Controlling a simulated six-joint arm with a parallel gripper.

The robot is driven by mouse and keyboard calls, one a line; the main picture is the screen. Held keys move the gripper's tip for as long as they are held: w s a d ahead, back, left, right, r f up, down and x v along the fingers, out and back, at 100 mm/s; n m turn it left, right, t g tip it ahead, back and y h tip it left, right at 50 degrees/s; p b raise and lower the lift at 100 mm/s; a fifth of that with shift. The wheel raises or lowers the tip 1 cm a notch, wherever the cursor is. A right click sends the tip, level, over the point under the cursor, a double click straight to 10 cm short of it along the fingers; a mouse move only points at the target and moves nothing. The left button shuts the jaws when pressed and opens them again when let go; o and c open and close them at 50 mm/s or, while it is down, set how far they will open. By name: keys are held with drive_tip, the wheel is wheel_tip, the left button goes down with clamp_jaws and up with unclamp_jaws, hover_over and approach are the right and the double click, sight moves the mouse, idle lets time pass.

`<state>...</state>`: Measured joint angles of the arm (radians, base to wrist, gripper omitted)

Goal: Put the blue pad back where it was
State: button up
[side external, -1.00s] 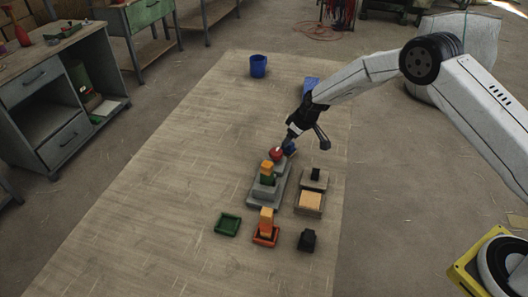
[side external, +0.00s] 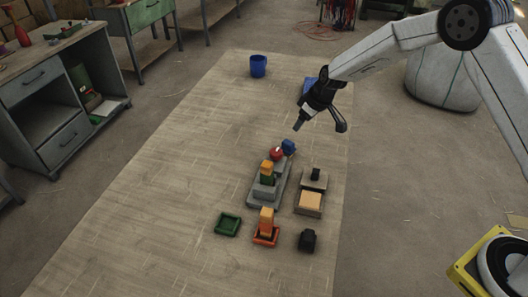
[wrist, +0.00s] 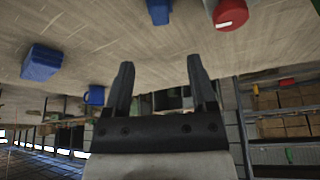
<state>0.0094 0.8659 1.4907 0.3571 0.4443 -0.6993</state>
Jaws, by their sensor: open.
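A small blue block (side external: 288,146) stands on the grey stepped stand (side external: 284,176), right beside a red round piece (side external: 277,153). Its lower part also shows at the top of the wrist view (wrist: 159,10), with the red piece (wrist: 230,14) to its right. A larger flat-sided blue piece (side external: 306,88) lies on the mat behind my gripper, partly hidden by it; I cannot tell which blue thing is the pad. My gripper (side external: 299,126) is above and beyond the small blue block, apart from it. In the wrist view its fingers (wrist: 160,75) are open and empty.
A blue cup (side external: 258,66) stands at the mat's far end. A green tray (side external: 228,224), an orange tray (side external: 266,239) with blocks, a black piece (side external: 307,240) and a tan block (side external: 311,201) are nearer. The mat's left side is clear.

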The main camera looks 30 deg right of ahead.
idle(0.5)
drive_tip(key=s+r+m, duration=0.1)
drive_tip(key=s+r, duration=0.1)
drive_tip(key=s, duration=0.8)
drive_tip(key=s+d+r+m+g+h, duration=0.1)
drive_tip(key=s+r+m, duration=0.1)
drive_tip(key=s, duration=0.8)
drive_tip(key=s+d+r+m, duration=0.1)
drive_tip(key=s+r, duration=0.2)
drive_tip(key=s, duration=0.7)
drive_tip(key=shift+s+r+g+h, duration=0.2)
drive_tip(key=shift+r+g+h, duration=0.1)
drive_tip(key=shift+h, duration=0.1)
